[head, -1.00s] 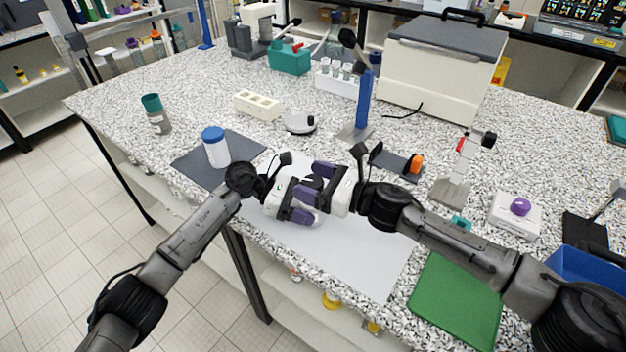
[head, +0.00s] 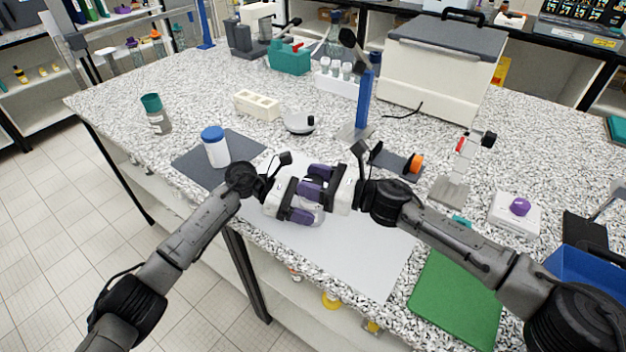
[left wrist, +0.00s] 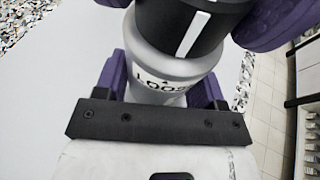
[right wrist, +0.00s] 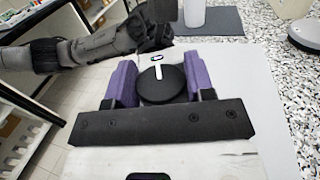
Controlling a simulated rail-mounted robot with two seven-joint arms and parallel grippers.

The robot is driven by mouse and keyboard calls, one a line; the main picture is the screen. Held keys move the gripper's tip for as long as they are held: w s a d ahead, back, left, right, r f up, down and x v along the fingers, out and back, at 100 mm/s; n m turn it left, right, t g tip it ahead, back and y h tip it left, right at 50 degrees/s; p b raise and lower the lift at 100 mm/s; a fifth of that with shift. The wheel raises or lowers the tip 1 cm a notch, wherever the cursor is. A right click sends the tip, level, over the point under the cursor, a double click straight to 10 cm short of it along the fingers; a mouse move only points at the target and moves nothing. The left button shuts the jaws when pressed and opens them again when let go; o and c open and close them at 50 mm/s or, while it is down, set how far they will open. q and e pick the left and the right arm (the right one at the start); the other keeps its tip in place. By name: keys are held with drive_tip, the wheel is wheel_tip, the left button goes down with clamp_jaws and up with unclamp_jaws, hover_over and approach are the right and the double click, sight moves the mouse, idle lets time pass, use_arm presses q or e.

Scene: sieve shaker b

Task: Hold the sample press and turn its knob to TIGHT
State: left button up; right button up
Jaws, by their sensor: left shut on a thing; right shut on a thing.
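The sample press has a pale grey body (left wrist: 160,88) marked LOOSE and a black knob (left wrist: 170,28) with a white line. In the left wrist view the line runs above the LOOSE mark, slightly to its right. My left gripper (head: 305,204) is shut on the body, a purple finger on each side. My right gripper (head: 316,181) is shut on the knob from above; the right wrist view shows the knob's round top (right wrist: 161,83) between its fingers. In the head view the fingers hide most of the press. No TIGHT mark is visible.
The press is held over a white sheet (head: 355,255) at the table's front edge. A blue-capped jar (head: 215,148) stands on a dark mat behind left. A blue-post stand (head: 363,105) is behind. A green mat (head: 455,300) lies at front right.

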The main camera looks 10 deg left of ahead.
drive_tip(key=n+g, duration=0.3)
drive_tip(key=g, duration=0.2)
drive_tip(key=shift+r, duration=0.1)
drive_tip(key=shift+n+g, duration=0.9)
drive_tip(key=shift+g, duration=0.4)
drive_tip(key=shift+g+h, duration=0.3)
drive_tip(key=o, duration=0.9)
drive_tip(key=shift+d, duration=0.1)
drive_tip(key=v, duration=1.1)
drive_tip(key=shift+w+d, duration=0.2)
drive_tip(key=shift+d, duration=0.15)
